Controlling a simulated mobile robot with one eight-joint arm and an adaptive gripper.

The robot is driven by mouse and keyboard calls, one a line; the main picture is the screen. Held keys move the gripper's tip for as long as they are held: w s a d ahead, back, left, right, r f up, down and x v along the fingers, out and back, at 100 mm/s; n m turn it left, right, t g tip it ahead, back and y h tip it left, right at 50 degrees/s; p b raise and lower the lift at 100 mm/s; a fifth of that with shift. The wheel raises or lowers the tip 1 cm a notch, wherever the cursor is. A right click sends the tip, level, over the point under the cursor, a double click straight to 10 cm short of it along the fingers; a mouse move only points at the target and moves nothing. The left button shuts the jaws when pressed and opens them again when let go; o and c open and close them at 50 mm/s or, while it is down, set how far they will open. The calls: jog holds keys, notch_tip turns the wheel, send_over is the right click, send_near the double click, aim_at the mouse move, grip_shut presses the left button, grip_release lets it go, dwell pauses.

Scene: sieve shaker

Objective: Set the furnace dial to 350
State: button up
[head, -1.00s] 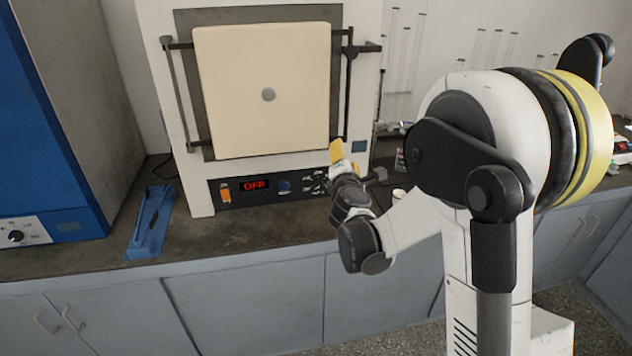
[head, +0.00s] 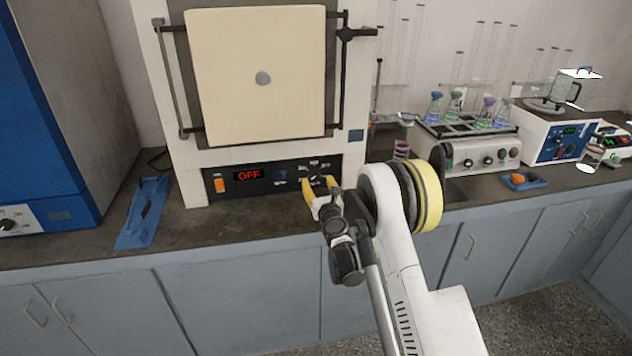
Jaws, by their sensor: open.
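The furnace (head: 350,100) is a white box with a cream door that is closed. Its black control panel (head: 262,190) carries an orange switch (head: 220,185), a red display (head: 249,175) reading OFF, and a blue button (head: 280,177). The dial (head: 315,180) sits at the right of the panel with small white marks around it; its setting is too small to read. My gripper (head: 320,188) is open, its yellow-tipped fingers at the dial, one on each side of its lower part. I cannot tell whether they touch it.
A blue tray-like holder (head: 144,212) lies on the counter left of the furnace, beside a blue cabinet (head: 45,130). To the right stand a shaker with flasks (head: 470,145), a blue-fronted stirrer (head: 560,142) and a small blue tray (head: 524,181). The counter front is clear.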

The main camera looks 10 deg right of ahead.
aim_at(315, 176)
jog(key=shift+w+b, duration=0.4)
jog(key=shift+w, duration=1.35)
jog(key=shift+c, duration=0.2)
grip_shut()
jog(key=shift+m, duration=0.3)
jog(key=m, duration=0.5)
jog(key=shift+m, duration=0.3)
jog(key=m, duration=0.5)
jog(key=shift+m, duration=0.4)
